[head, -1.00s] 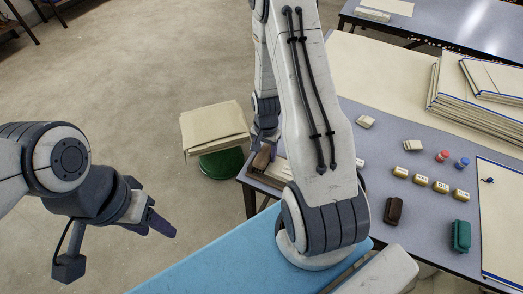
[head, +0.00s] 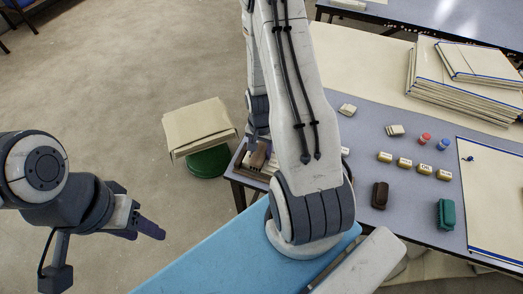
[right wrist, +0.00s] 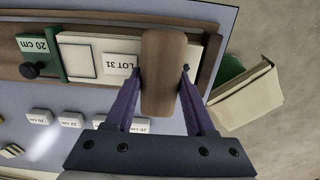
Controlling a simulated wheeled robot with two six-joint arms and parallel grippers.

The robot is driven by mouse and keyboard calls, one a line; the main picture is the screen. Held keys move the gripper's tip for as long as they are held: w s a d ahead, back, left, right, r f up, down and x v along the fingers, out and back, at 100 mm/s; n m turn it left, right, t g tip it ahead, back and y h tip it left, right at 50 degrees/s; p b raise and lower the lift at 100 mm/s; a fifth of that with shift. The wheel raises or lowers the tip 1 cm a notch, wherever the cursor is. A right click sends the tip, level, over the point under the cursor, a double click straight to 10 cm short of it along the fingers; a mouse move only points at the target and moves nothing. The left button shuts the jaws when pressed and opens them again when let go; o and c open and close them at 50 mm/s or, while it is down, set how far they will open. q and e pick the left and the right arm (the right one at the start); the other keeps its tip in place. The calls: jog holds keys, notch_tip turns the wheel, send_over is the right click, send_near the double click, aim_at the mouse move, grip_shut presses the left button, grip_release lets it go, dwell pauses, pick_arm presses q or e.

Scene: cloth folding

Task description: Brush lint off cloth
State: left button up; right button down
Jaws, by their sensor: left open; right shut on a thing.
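My right gripper (right wrist: 163,80) is shut on a brown wooden brush (right wrist: 162,60) in the right wrist view. The brush lies across the right end of a cream cloth (right wrist: 85,54) with a LOT 31 label, in a brown wooden tray (right wrist: 20,20). The bristles are hidden, so I cannot tell whether they touch the cloth. In the head view, the brush (head: 258,156) shows at the table's left corner, partly behind my right arm. My left gripper (head: 150,230) is open and empty over the floor at the left. Lint is too small to make out.
On the table (head: 350,140) lie a dark brown brush (head: 379,195), a green brush (head: 445,214), several labelled blocks (head: 404,162) and stacked boards (head: 455,90). A green 20 cm stop (right wrist: 36,46) crosses the tray.

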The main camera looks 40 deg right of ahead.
aim_at(246, 153)
jog(key=shift+w+a+r, duration=0.1)
jog(key=shift+w+a, duration=0.2)
jog(key=shift+w, duration=0.2)
jog(key=shift+w+a, duration=0.25)
jog(key=shift+w, duration=0.25)
jog(key=shift+w+a, duration=0.4)
jog(key=shift+w, duration=0.25)
jog(key=shift+w+a, duration=0.4)
jog(key=shift+w, duration=0.25)
notch_tip(246, 153, up, 6)
jog(key=p, duration=0.5)
notch_tip(246, 153, up, 3)
jog(key=p, duration=0.2)
jog(key=shift+p, duration=0.35)
